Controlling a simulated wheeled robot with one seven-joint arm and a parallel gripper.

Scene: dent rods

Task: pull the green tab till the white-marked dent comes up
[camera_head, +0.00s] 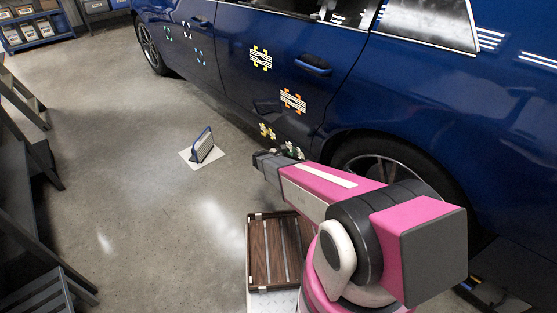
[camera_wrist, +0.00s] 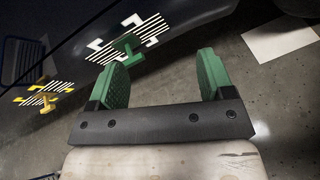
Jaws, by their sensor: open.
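The green tab (camera_wrist: 128,47) is a T-shaped piece standing on the dark blue car's lower side in the wrist view. White corner marks and white stripes surround it. In the head view the white-marked spot (camera_head: 293,151) shows low on the door, just beyond my gripper. My gripper (camera_wrist: 163,62) is open and empty, with two green ridged fingers. The tab lies beyond the left finger's tip, not between the fingers. In the head view my gripper (camera_head: 268,158) is near the car's lower side. The dent's depth cannot be told.
A yellow-marked spot with a yellow tab (camera_wrist: 48,98) is left of the green one. Orange marks (camera_head: 293,100) and yellow marks (camera_head: 260,58) sit higher on the door. A striped board (camera_head: 203,146) stands on the floor. A brown-topped cart (camera_head: 259,250) is beside my arm.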

